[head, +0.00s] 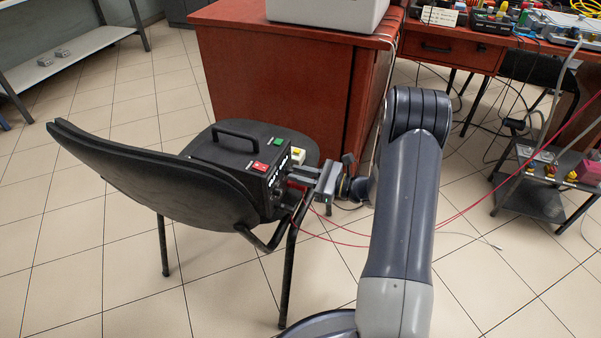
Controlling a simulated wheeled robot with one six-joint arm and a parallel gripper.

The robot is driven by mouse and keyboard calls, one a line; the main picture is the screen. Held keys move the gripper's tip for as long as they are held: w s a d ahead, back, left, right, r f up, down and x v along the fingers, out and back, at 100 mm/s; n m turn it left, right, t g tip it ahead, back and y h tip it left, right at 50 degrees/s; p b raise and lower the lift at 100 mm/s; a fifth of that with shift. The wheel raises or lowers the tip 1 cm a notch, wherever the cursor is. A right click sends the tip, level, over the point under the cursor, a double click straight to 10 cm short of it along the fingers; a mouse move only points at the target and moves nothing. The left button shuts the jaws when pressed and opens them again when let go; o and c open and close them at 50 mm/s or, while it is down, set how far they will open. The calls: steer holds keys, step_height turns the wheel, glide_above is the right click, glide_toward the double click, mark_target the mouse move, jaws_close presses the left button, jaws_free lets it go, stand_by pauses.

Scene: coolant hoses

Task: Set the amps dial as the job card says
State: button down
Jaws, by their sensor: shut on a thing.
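A black box with a carry handle (235,142) sits on the seat of a black chair. Its front panel (273,186) faces right and has small white markings, too small to read. My gripper (291,183) reaches in from the right, level with this panel, with its fingers shut at the panel's front. The amps dial is mostly hidden by the fingers, so its setting cannot be read.
The black chair (150,178) has its backrest left of the box. A red-brown desk (270,80) stands close behind. Red cables run across the floor to the right, near a low shelf (548,195). A cluttered bench (460,42) is at the back right. The tiled floor in front is clear.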

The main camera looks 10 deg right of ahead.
steer(key=shift+r+m+p, duration=0.2)
steer(key=shift+m+p, duration=0.9)
steer(key=m+p, duration=0.3)
steer(key=m, duration=0.1)
steer(key=shift+m, duration=0.3)
steer(key=m+p, duration=0.2)
steer(key=m, duration=0.1)
steer(key=shift+f+m+t+p, duration=0.15)
steer(key=shift+m+t+p, duration=0.15)
steer(key=shift+m+p, duration=0.1)
steer(key=m+p, duration=0.1)
steer(key=m, duration=0.2)
steer(key=shift+m+p, duration=0.3)
steer(key=shift+p, duration=0.05)
steer(key=m+p, duration=0.1)
steer(key=m, duration=0.2)
steer(key=shift+m, duration=0.4)
steer(key=m+p, duration=0.1)
steer(key=m, duration=0.2)
steer(key=shift+f+m, duration=0.1)
steer(key=shift+m, duration=0.3)
steer(key=m+p, duration=0.1)
steer(key=m, duration=0.2)
steer(key=m+p, duration=0.1)
steer(key=m, duration=0.2)
steer(key=shift+f+m+t+h, duration=0.1)
steer(key=shift+m+t+h, duration=0.2)
steer(key=shift+m, duration=0.1)
